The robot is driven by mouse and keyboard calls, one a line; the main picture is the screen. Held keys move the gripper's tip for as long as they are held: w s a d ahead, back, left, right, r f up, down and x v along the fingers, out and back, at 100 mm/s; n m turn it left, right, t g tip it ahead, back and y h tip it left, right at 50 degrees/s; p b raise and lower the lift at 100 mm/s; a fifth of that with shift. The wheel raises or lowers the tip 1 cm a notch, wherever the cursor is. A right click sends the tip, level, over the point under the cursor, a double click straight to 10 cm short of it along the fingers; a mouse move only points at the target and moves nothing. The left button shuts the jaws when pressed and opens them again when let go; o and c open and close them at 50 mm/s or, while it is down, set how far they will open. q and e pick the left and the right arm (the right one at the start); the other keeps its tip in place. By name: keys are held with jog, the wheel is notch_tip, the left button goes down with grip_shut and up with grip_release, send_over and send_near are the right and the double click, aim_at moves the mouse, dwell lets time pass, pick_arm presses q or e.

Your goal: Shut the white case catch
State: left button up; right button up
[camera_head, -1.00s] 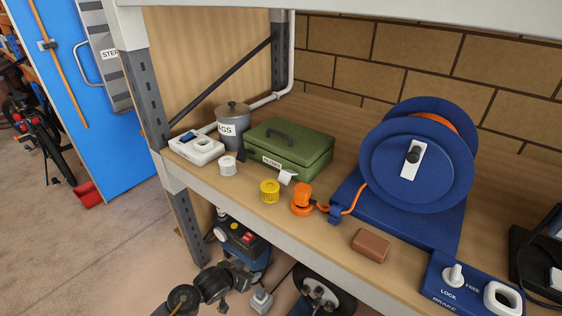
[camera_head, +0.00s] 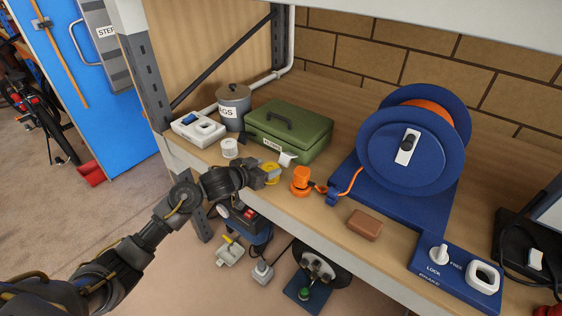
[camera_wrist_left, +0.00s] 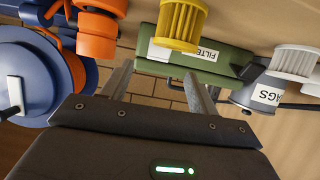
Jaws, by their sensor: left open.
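The green case (camera_head: 290,135) sits on the shelf with its lid down and a dark handle on top. Its white catch (camera_head: 288,158) is at the right of the case's front, beside the label, and sticks outward from the front. My left gripper (camera_head: 271,175) is open and empty, in front of the case at the yellow ribbed cap (camera_head: 272,166), a little below and left of the catch. It partly hides the cap. My right gripper is not in view.
An orange knob (camera_head: 301,180) stands right of the catch, with the blue cable reel (camera_head: 405,150) beyond. A white ribbed cap (camera_head: 229,148), grey tin (camera_head: 234,105) and white box (camera_head: 197,130) stand left. A brown block (camera_head: 365,225) lies near the shelf edge.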

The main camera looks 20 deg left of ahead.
aim_at(284, 161)
pick_arm(q)
jog(key=p+x, duration=0.1)
jog(key=x, duration=0.8)
